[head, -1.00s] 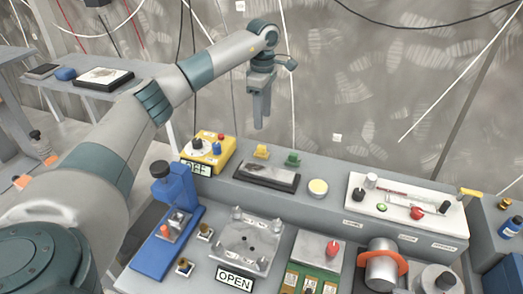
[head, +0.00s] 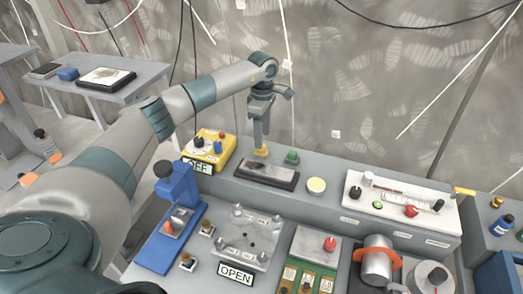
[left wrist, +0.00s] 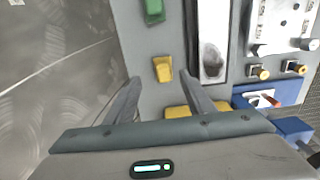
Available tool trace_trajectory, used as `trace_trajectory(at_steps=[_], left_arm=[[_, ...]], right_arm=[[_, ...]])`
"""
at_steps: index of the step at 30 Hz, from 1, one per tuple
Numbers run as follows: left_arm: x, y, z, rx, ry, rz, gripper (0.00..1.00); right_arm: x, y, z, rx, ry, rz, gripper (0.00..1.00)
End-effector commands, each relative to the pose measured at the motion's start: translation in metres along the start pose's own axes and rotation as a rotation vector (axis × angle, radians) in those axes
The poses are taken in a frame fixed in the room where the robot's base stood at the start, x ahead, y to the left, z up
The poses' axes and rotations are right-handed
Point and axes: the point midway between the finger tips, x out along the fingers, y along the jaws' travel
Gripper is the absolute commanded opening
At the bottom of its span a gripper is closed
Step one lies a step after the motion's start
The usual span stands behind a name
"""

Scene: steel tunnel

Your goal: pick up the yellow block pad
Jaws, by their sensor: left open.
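The yellow block pad (head: 262,151) is a small yellow block on the grey raised shelf at the back of the bench. In the head view my left gripper (head: 261,141) points down right above it and its fingers partly cover the pad. The fingers are apart, and I cannot tell whether either touches the pad. My right gripper is not in view.
A green block (head: 292,157) sits to the right of the pad. A dark-framed plate (head: 266,174) lies just in front. A yellow control box (head: 208,152) with knobs stands to the left. The wall is close behind the shelf.

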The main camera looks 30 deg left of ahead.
Motion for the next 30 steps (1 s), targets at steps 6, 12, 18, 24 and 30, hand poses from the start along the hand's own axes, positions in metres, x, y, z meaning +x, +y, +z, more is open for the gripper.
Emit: trace_trajectory(at_steps=[6,12,18,24,30], left_arm=[[0.013,-0.005,-0.001,0.000,0.000,-0.003,0.49],[0.037,-0.008,0.000,-0.001,0.000,-0.004,0.49],[0.049,-0.007,-0.001,0.000,0.000,-0.001,0.49],[0.050,-0.007,-0.001,0.000,0.000,0.000,0.49],[0.049,-0.007,-0.001,0.000,0.000,0.000,0.49]], right_arm=[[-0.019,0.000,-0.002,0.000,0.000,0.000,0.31],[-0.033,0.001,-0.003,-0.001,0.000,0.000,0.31],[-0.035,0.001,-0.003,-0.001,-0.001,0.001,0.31],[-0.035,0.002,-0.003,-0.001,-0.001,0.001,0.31],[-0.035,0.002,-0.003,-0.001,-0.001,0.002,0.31]])
